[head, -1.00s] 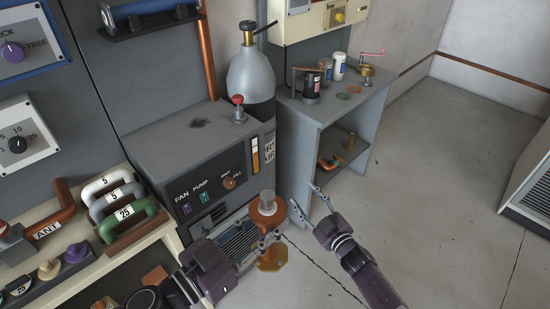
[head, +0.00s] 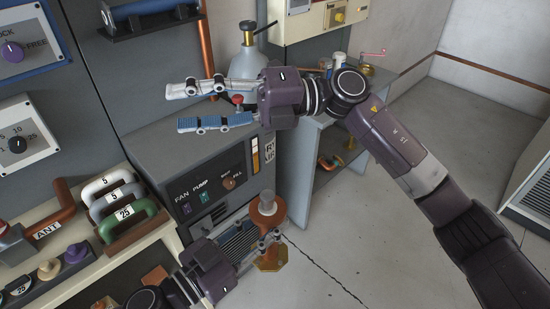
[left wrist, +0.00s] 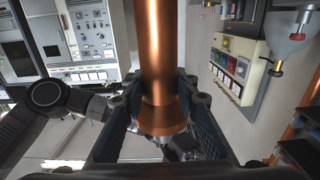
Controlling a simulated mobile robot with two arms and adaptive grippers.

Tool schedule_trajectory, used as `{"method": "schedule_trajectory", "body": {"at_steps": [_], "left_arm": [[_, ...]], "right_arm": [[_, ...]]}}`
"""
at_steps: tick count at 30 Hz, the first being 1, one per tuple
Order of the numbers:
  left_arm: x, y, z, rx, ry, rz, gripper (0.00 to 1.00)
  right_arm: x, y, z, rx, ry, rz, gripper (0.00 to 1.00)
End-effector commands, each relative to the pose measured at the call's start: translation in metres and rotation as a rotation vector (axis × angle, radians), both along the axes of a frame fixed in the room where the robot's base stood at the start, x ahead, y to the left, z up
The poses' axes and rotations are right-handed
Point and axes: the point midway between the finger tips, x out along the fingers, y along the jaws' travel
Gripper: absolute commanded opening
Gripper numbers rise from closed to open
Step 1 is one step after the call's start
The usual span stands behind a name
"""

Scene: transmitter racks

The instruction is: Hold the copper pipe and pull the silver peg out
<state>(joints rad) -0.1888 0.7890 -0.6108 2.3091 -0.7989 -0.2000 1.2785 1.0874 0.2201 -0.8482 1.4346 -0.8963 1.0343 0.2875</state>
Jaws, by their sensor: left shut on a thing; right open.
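The copper pipe (head: 268,217) stands upright in front of the grey cabinet, with a wide copper collar at its top. The silver peg (head: 268,197) stands in the top of it and rises a little above the collar. My left gripper (head: 266,241) is shut on the pipe below the collar. In the left wrist view the pipe (left wrist: 155,50) runs between both fingers. My right gripper (head: 175,107) is open and empty. It points left, above and to the left of the peg, in front of the cabinet's top, with its fingers apart.
The grey cabinet (head: 200,160) with pump switches stands behind the pipe. A grey gas cylinder (head: 240,65) is partly hidden by my right gripper. A shelf unit (head: 300,180) stands right of it. Coloured handles (head: 130,212) are at left.

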Motion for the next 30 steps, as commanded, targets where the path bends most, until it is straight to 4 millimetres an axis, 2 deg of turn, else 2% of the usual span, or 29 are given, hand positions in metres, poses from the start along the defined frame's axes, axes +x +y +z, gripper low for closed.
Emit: {"method": "schedule_trajectory", "body": {"at_steps": [1,3,6,11,15,21,25,30], "left_arm": [[0.000,0.000,0.002,-0.002,-0.004,-0.001,0.00],[0.000,0.000,0.002,-0.002,-0.004,-0.001,0.00],[0.000,0.000,0.002,-0.002,-0.004,-0.001,0.00],[0.000,0.000,0.002,-0.002,-0.004,-0.001,0.00],[0.000,0.000,0.002,-0.002,-0.004,-0.001,0.00],[0.000,0.000,0.002,-0.002,-0.004,-0.001,0.00],[0.000,0.000,0.002,-0.002,-0.004,-0.001,0.00],[0.000,0.000,0.002,-0.002,-0.004,-0.001,0.00]], "right_arm": [[-0.022,0.002,0.005,-0.065,-0.100,0.055,0.45],[-0.048,0.000,0.002,-0.163,-0.223,0.123,0.45],[-0.076,-0.009,-0.008,-0.313,-0.394,0.204,0.45],[-0.098,-0.037,-0.029,-0.578,-0.654,0.292,0.45],[-0.097,-0.072,-0.041,-0.819,-0.860,0.324,0.45],[-0.082,-0.117,-0.041,-1.089,-1.060,0.311,0.45],[-0.075,-0.134,-0.037,-1.184,-1.122,0.296,0.45],[-0.071,-0.140,-0.042,-1.221,-1.144,0.289,0.45]]}}
